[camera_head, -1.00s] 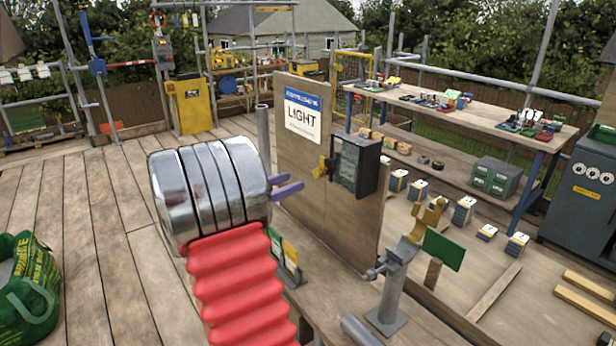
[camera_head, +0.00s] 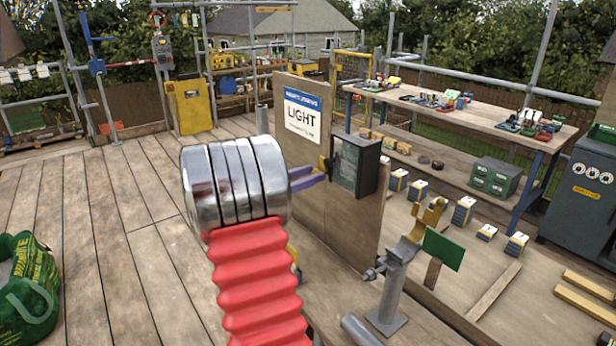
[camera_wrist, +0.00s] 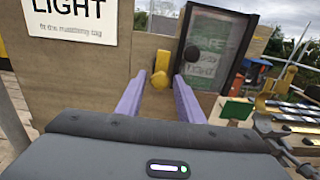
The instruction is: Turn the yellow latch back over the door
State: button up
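A grey box with a dark glazed door (camera_head: 356,165) is mounted on an upright wooden board. The door also shows in the wrist view (camera_wrist: 215,48), with a round black knob (camera_wrist: 192,53) near its left edge. It looks shut or nearly so. The yellow latch (camera_wrist: 161,72) is on the board just left of the door, roughly upright and not across it. In the head view the latch (camera_head: 323,163) is partly hidden by my fingers. My gripper (camera_head: 318,172) is open, with its two purple fingers apart. In the wrist view they point toward the board on either side of the latch; contact cannot be told.
The board carries a white and blue LIGHT sign (camera_head: 303,118) left of the box. A grey post with a yellow top (camera_head: 395,285) and a green plate (camera_head: 444,250) stand to the right in front. A workbench (camera_head: 465,110) with small items is behind.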

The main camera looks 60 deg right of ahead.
jog(key=c, duration=0.8)
jog(key=shift+m, duration=0.4)
jog(key=m, duration=0.3)
jog(key=shift+m, duration=0.3)
jog(key=m, duration=1.3)
jog(key=shift+s+a+f, duration=0.15)
jog(key=shift+f, duration=0.15)
jog(key=shift+m, duration=0.4)
